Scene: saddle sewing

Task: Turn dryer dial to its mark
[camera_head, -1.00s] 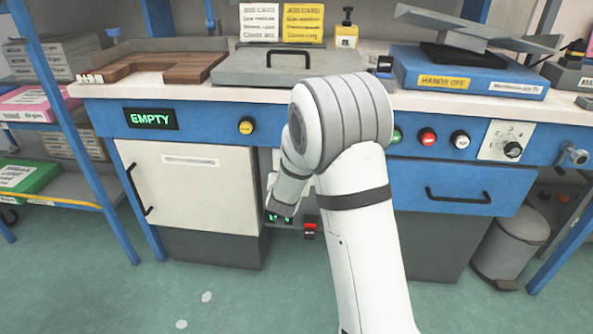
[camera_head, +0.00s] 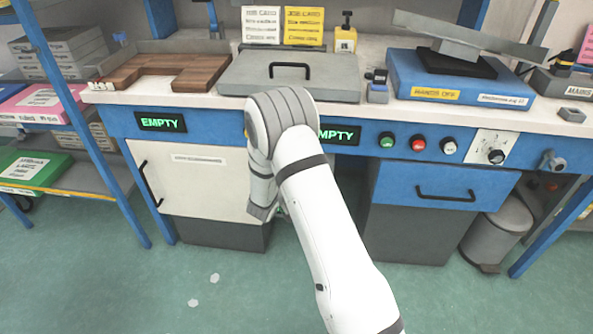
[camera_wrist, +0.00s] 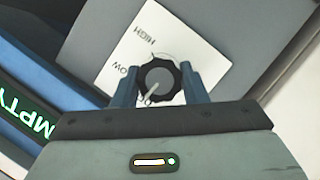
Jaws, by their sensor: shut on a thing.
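The dryer dial (camera_wrist: 158,82) is a dark ribbed knob on a white plate (camera_wrist: 152,45) lettered HIGH and LOW, in the wrist view. A pale pointer line on its face points down and left in the picture. The fingers of my gripper (camera_wrist: 159,88) are on both sides of the knob, and my gripper is shut on it. LOW sits left of the knob, partly covered by a finger, and HIGH is above it. In the head view my arm hides the gripper and this dial.
In the head view, the blue bench carries green EMPTY signs (camera_head: 160,122), a row of buttons (camera_head: 418,144) and another dial (camera_head: 496,157) at the right. A cream door (camera_head: 190,178) stands left of my arm. A bin (camera_head: 497,235) is at lower right.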

